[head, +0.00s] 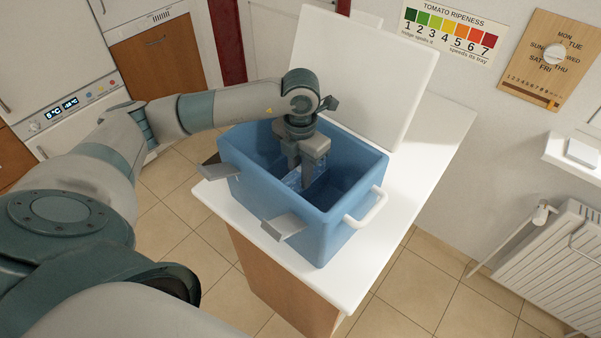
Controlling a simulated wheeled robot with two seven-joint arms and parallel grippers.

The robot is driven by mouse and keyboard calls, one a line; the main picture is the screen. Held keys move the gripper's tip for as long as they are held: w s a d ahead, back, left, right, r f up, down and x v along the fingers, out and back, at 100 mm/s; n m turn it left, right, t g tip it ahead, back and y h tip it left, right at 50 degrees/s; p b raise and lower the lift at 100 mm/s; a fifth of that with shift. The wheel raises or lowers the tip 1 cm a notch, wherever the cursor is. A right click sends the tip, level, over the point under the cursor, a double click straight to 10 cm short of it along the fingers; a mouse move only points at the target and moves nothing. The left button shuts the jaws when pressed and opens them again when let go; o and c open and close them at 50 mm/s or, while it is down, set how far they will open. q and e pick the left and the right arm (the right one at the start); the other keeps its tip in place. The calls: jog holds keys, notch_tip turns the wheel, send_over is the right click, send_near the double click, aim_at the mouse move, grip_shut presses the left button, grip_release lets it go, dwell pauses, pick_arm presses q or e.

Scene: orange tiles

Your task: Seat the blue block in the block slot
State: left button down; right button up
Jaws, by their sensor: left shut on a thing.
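My left gripper (301,174) reaches down into an open blue cooler box (350,168) on a white counter. Its fingers are shut on the blue block (293,181), a small patch of which shows around the fingertips inside the box. The fingers and the front wall hide most of the block. The block slot cannot be made out clearly inside the box, so I cannot tell how the block sits relative to it. My right gripper is not in view.
The box's white lid (368,70) stands open behind it. Two grey latches (284,228) stick out at the front, and a white handle (368,210) is on the right side. The counter (425,150) is clear to the right. A radiator (560,255) is at the far right.

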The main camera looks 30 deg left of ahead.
pick_arm(q)
jog(key=c, duration=2)
grip_release()
jog(key=shift+f, duration=0.1)
jog(key=o, duration=0.4)
jog(key=shift+o, duration=0.2)
jog(key=shift+r, duration=0.2)
notch_tip(320, 180, up, 10)
jog(key=b, duration=0.3)
jog(key=shift+r, duration=1)
